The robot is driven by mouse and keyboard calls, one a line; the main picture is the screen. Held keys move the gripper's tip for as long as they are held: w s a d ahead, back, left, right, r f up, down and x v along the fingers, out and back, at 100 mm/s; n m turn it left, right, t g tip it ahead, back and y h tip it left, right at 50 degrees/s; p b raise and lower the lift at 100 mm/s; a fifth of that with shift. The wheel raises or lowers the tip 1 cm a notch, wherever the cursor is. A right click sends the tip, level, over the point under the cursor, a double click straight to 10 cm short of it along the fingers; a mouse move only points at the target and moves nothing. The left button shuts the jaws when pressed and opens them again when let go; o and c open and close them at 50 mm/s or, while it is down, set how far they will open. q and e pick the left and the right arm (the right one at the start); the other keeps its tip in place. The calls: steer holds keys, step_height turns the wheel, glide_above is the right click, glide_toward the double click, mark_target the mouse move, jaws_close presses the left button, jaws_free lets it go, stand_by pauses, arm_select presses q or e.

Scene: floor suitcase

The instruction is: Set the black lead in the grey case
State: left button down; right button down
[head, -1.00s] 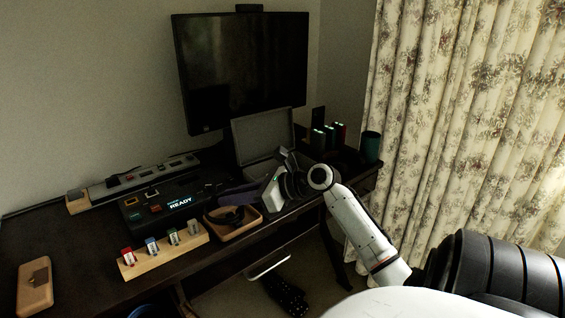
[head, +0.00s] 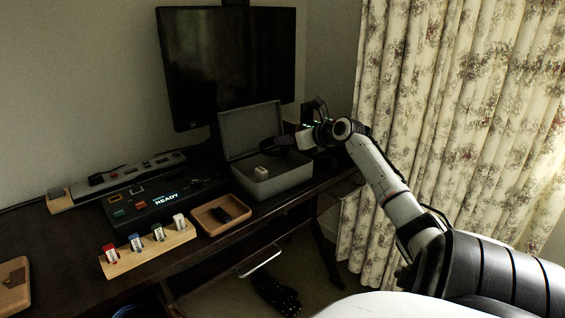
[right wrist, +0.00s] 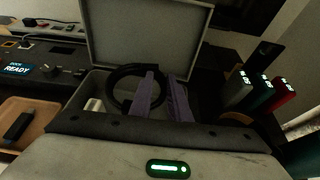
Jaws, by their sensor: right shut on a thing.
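The grey case (head: 275,187) stands open on the desk, its lid (head: 250,130) raised at the back. It also shows in the right wrist view (right wrist: 148,32). The black lead (right wrist: 122,72) is a coil in the right wrist view, at my right gripper's purple fingers (right wrist: 162,88). My right gripper (head: 284,146) is shut on the lead and holds it over the case opening. Whether the coil touches the case floor cannot be told. A small pale block (right wrist: 94,104) lies inside the case at the left. My left gripper is out of view.
A wooden tray (head: 203,222) with a small black item (head: 230,211) stands left of the case. A wooden rack with several coloured tags (head: 135,242), a black READY console (head: 140,210) and a power strip (head: 120,176) lie further left. Several lit blocks (right wrist: 262,94) stand right of the case.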

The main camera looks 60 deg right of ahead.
step_height(320, 180, down, 6)
steer(key=shift+f+b, duration=0.1)
steer(key=shift+b, duration=0.75)
steer(key=shift+f, duration=0.15)
steer(key=shift+f+p, duration=0.5)
steer(key=shift+p, duration=0.05)
steer(key=c, duration=1.6)
jaws_free()
